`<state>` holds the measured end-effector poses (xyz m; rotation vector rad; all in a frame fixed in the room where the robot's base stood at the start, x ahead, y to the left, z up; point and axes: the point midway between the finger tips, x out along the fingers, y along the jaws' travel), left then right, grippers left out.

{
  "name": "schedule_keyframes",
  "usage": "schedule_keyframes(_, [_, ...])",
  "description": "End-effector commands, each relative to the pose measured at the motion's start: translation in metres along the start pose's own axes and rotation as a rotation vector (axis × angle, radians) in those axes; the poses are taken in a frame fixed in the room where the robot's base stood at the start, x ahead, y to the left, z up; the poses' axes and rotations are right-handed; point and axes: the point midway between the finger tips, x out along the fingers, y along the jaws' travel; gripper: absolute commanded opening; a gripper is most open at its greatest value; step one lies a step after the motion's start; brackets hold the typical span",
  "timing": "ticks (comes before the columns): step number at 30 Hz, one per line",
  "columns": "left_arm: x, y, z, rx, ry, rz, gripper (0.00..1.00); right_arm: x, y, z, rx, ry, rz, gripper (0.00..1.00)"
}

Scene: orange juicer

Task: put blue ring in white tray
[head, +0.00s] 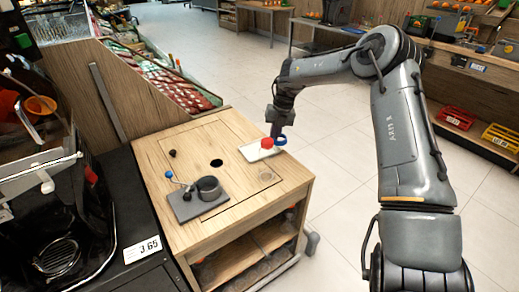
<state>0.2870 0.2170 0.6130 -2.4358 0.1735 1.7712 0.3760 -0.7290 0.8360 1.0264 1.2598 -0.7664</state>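The blue ring (281,140) shows at the right end of the white tray (250,154), right beside a red round piece (267,143). The white tray lies flat at the right edge of the wooden cabinet top. My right gripper (277,132) points down over the tray's right end, with its tips at the blue ring and the red piece. The fingers are small and dark, so I cannot tell whether they are closed on the ring. I also cannot tell whether the ring touches the tray. My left gripper is out of view.
A grey plate (190,208) with a dark cup (208,188) and a blue-knobbed lever stands at the front left of the cabinet top (240,190). A dark hole (216,162) and a small black knob (172,153) lie behind it. A black machine (60,200) stands at left.

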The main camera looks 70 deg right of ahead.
Motion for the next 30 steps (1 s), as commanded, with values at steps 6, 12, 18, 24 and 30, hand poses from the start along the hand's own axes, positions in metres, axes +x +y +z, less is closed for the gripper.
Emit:
schedule_keyframes(6, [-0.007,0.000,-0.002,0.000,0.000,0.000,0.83,-0.022,-0.036,0.004,0.069,-0.015,0.005,0.00])
schedule_keyframes(12, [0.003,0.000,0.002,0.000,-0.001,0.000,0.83,-0.016,-0.019,0.012,0.072,-0.015,-0.001,0.00])
schedule_keyframes(18, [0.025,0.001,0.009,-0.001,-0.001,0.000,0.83,0.015,0.010,0.026,0.070,-0.015,-0.001,0.00])
schedule_keyframes(24, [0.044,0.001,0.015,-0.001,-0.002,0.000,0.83,0.041,0.039,0.039,0.071,-0.017,-0.001,0.00])
schedule_keyframes(30, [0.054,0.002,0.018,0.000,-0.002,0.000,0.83,0.055,0.058,0.048,0.071,-0.016,0.001,0.00])
